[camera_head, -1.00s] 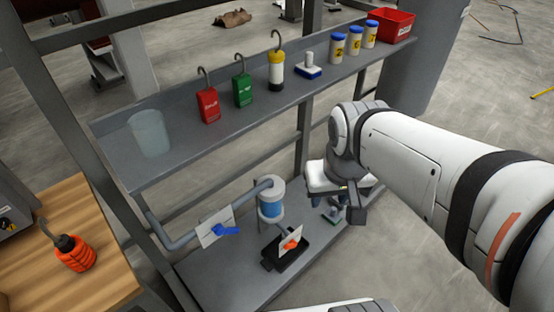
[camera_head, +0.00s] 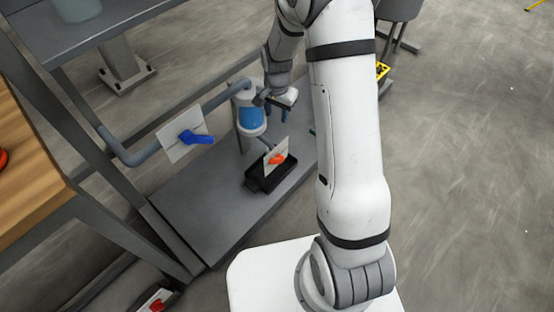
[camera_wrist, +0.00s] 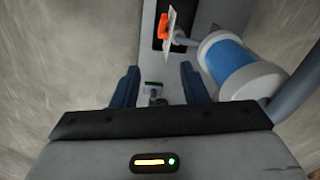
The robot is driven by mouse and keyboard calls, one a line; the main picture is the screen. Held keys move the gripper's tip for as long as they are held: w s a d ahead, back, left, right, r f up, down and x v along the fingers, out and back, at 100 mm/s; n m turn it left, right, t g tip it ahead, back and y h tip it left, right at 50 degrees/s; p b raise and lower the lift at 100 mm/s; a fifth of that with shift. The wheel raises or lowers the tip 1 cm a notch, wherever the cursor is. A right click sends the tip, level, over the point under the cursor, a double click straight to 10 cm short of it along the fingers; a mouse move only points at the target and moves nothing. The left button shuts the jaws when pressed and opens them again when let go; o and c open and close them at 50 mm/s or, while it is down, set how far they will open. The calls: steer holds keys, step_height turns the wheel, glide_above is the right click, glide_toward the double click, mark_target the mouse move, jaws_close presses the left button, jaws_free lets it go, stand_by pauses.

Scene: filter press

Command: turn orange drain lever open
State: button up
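The orange drain lever (camera_head: 277,159) sits on a white plate (camera_head: 268,163) above a black tray (camera_head: 256,184) on the lower shelf. The lever also shows at the top of the wrist view (camera_wrist: 163,27). My gripper (camera_head: 276,114) is above the shelf, behind the lever and beside the filter housing with a blue band (camera_head: 251,117). In the wrist view my gripper (camera_wrist: 159,68) has its two blue fingers wide apart with nothing held. The lever is beyond the fingertips, not touched.
A blue lever (camera_head: 196,137) on a white plate is on the grey pipe (camera_head: 150,152) to the left. A small green-topped item (camera_wrist: 153,85) lies below, between the fingers in the wrist view. The upper shelf (camera_head: 60,40) and wooden table (camera_head: 25,165) are left. Open floor is right.

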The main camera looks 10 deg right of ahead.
steer(key=m+b, duration=0.2)
steer(key=b, duration=0.3)
glide_above(274, 158)
step_height(274, 158, down, 18)
steer(key=shift+m+g, duration=0.3)
steer(key=shift+m, duration=0.1)
step_height(274, 158, down, 12)
steer(key=b, duration=0.4)
steer(key=shift+w+d+f, duration=0.15)
steer(key=shift+c, duration=0.4)
jaws_close()
